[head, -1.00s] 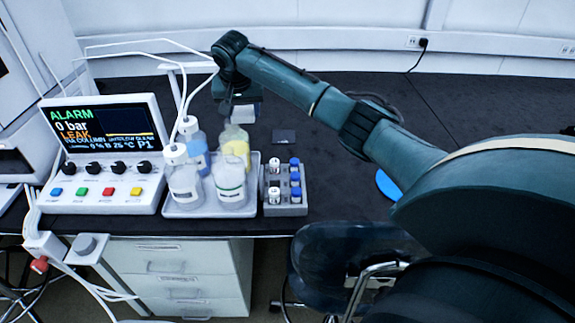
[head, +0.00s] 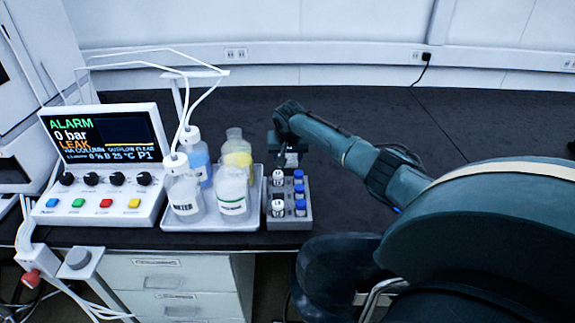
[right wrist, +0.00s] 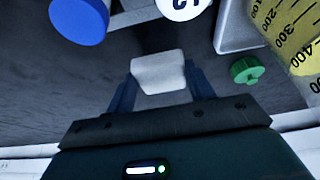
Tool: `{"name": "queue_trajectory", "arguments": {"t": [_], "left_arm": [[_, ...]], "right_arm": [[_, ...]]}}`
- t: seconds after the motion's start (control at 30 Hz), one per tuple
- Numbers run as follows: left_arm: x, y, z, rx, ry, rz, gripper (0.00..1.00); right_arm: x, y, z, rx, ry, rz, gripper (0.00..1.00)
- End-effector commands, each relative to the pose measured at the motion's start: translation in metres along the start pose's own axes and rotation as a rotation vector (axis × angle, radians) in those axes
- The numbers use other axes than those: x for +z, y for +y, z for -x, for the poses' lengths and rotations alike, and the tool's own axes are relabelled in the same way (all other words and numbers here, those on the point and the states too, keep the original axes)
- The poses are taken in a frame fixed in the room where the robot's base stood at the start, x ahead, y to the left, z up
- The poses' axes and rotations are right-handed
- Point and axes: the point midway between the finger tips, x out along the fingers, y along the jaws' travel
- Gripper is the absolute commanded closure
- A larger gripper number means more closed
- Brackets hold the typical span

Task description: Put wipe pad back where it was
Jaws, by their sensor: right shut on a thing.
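The wipe pad (right wrist: 158,72) is a small white block, held between the two fingers of my right gripper (right wrist: 160,88) in the right wrist view. In the head view my right gripper (head: 290,160) points down just behind the vial rack (head: 290,222). The pad is hardly visible there, and I cannot tell whether it touches the bench. My left gripper is not in view.
Left of the rack, a grey tray (head: 215,224) holds several bottles, one with yellow liquid (head: 237,157). A green cap (right wrist: 247,70) lies close to the gripper. The alarm console (head: 105,165) stands at left. The dark bench (head: 370,110) is clear behind.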

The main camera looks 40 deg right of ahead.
Motion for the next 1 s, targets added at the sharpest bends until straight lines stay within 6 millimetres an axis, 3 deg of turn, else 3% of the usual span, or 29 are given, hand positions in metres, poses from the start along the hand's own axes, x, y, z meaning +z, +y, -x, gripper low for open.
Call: {"name": "queue_trajectory", "arguments": {"t": [0.17,0.57,0.6,0.83,1.0], "left_arm": [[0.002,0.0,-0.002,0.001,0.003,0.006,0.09],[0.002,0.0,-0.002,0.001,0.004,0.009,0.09],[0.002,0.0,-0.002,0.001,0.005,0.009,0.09],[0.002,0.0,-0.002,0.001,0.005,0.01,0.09],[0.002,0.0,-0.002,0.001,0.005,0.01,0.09]], "right_arm": [[0.011,-0.001,-0.024,0.001,-0.003,0.0,0.65],[0.013,-0.001,-0.029,0.0,-0.001,0.0,0.65],[0.012,0.0,-0.029,0.0,-0.001,0.0,0.45],[0.012,0.0,-0.029,0.0,-0.001,0.0,0.26],[0.012,0.0,-0.029,0.0,-0.001,0.0,0.25]]}}
